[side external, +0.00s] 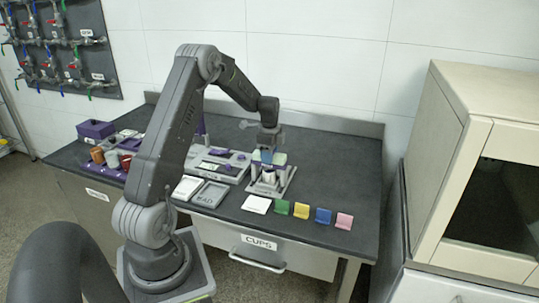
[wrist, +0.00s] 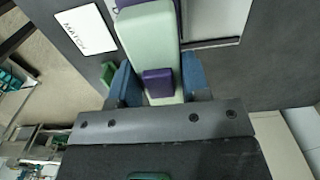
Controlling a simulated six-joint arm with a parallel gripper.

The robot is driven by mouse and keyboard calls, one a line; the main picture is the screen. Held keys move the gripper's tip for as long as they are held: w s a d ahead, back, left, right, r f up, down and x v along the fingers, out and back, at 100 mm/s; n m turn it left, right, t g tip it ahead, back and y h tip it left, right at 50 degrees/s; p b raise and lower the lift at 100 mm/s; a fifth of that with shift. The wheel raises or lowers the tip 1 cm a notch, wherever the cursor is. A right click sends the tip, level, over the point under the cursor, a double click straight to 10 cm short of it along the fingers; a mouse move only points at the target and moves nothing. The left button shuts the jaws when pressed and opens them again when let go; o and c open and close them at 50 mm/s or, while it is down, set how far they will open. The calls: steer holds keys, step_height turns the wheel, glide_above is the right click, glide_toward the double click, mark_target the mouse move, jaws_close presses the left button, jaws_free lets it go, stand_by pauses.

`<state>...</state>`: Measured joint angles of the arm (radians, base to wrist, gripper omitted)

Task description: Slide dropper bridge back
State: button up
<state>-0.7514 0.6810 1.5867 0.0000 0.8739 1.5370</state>
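The dropper bridge appears to be the pale green bar (side external: 279,158) at the top of a small grey stand with purple posts. In the wrist view the pale green bar (wrist: 151,45) runs away from me, with a purple block (wrist: 158,83) on its near part. My gripper (side external: 266,156) is down at the bar in the side view. In the wrist view the blue fingers of my gripper (wrist: 160,84) stand on either side of the bar, very close to it. I cannot tell whether they press on it. The fingertips are partly hidden.
A white card (side external: 257,204) and several coloured cards, such as a yellow one (side external: 301,211), line the front edge. A grey tray (side external: 210,194) lies left of the stand. A card reading MATCH (wrist: 86,30) shows in the wrist view. The right side of the bench is clear.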

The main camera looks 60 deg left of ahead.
jaws_close()
steer(key=w+a, duration=0.6)
steer(key=shift+w+a, duration=0.35)
steer(key=shift+a, duration=0.05)
steer(key=shift+r, duration=0.1)
steer(key=shift+o, duration=2.3)
jaws_free()
step_height(320, 180, up, 14)
steer(key=shift+d, duration=0.1)
